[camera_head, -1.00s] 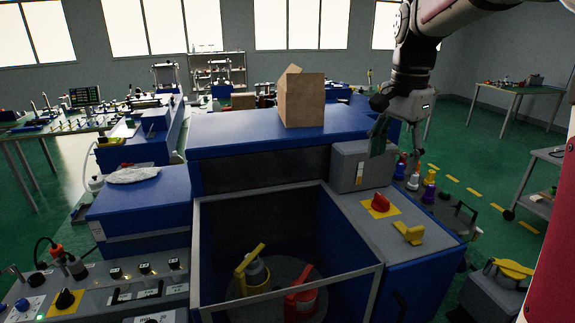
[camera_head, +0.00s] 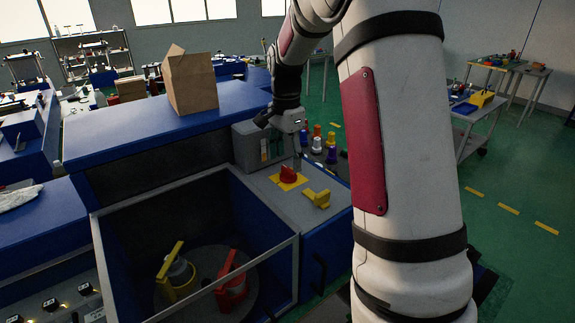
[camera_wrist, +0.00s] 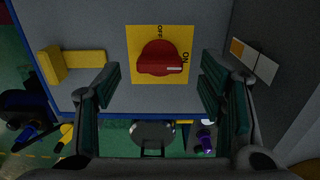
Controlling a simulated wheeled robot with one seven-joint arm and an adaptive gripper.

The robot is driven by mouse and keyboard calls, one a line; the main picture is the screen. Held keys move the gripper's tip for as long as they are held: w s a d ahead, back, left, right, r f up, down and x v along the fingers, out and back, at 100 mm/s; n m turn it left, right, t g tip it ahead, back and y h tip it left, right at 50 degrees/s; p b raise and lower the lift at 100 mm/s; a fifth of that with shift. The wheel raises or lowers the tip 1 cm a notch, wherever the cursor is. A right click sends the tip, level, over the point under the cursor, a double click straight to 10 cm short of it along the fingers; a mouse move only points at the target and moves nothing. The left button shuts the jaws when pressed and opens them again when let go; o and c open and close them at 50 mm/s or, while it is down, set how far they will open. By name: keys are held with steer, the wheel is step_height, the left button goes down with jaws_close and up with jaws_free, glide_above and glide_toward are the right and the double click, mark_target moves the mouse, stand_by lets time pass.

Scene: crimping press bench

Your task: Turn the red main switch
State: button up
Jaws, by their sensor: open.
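The red main switch (camera_head: 288,174) sits on a yellow plate on the grey top of the blue press housing. In the wrist view the red knob (camera_wrist: 160,58) shows its white mark pointing right, towards the word ON; the other label, at the plate's top, reads OFF. My gripper (camera_head: 288,136) is above and behind the switch in the head view, partly hidden by its own wrist. In the wrist view my gripper (camera_wrist: 158,88) is open and empty, its two dark green finger pads apart on either side of the knob's line. No contact with the knob shows.
A yellow handle (camera_head: 317,198) stands beside the switch and also shows in the wrist view (camera_wrist: 72,62). A grey box (camera_head: 262,146) rises just behind the switch. An open-fronted bay (camera_head: 200,240) holds yellow and red parts.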

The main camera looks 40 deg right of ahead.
mark_target(287, 170)
steer(key=shift+f, duration=1.6)
steer(key=c, duration=1.2)
steer(key=shift+o, duration=0.2)
